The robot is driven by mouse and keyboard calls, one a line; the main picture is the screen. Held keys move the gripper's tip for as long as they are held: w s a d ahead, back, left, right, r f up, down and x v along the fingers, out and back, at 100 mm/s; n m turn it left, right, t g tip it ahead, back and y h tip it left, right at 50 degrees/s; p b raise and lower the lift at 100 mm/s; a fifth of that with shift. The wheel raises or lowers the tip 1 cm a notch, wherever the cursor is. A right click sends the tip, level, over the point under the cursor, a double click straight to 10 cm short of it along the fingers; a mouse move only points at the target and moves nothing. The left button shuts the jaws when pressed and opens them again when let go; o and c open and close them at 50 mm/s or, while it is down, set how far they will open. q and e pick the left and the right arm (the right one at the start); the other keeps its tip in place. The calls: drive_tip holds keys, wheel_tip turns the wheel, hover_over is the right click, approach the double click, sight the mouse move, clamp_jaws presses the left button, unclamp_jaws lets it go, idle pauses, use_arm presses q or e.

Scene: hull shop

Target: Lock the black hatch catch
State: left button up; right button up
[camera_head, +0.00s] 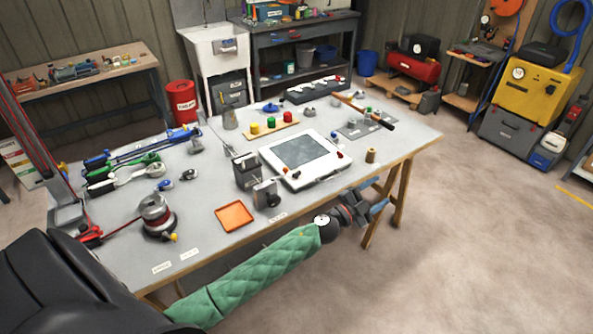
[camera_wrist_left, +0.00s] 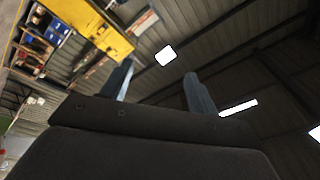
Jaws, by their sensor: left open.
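The hatch (camera_head: 276,151), a white frame around a dark grey-green pane, lies on the grey workbench in the head view. A small dark catch (camera_head: 295,173) is on its near edge, with a reddish spot beside it. A red catch (camera_head: 340,155) is at its right side. The catches are too small to tell whether they are locked. My left gripper (camera_head: 379,197) is open and empty, with its blue fingers beside the bench's near right edge, apart from the hatch. Its fingers also show in the left wrist view (camera_wrist_left: 160,86), with only the roof and far wall beyond.
Two grey box-shaped items (camera_head: 248,172) and an orange tray (camera_head: 234,216) lie left of the hatch. A brown spool (camera_head: 371,156) stands to its right. A board with coloured knobs (camera_head: 270,126) lies behind it. The floor right of the bench is clear.

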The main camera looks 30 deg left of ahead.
use_arm(q)
drive_tip(key=w+d+f+m+g+h, duration=0.1)
drive_tip(key=w+m+g+h, duration=0.2)
drive_tip(key=w+m+g, duration=0.15)
use_arm(e)
drive_tip(key=s+d+f, duration=0.1)
drive_tip(key=s+f, duration=0.6)
drive_tip(key=f, duration=0.5)
drive_tip(key=s+d+f, duration=0.1)
drive_tip(key=s+f, duration=0.6)
drive_tip(key=f, duration=0.5)
use_arm(q)
drive_tip(key=m+g+y, duration=0.3)
drive_tip(key=g+y, duration=0.9)
drive_tip(key=g, duration=0.2)
hover_over(297, 172)
wheel_tip(297, 172, down, 6)
drive_tip(key=shift+d+r, duration=0.1)
drive_tip(key=shift+d, duration=0.05)
drive_tip(key=shift+a, duration=0.3)
wheel_tip(297, 172, down, 8)
drive_tip(key=p, duration=0.4)
drive_tip(key=shift+r, duration=0.15)
use_arm(e)
drive_tip(key=s+d+f, duration=0.1)
drive_tip(key=s, duration=0.5)
drive_tip(key=s+d+f+g, duration=0.1)
drive_tip(key=s+d+f, duration=0.1)
drive_tip(key=s, duration=0.5)
drive_tip(key=shift+g, duration=0.3)
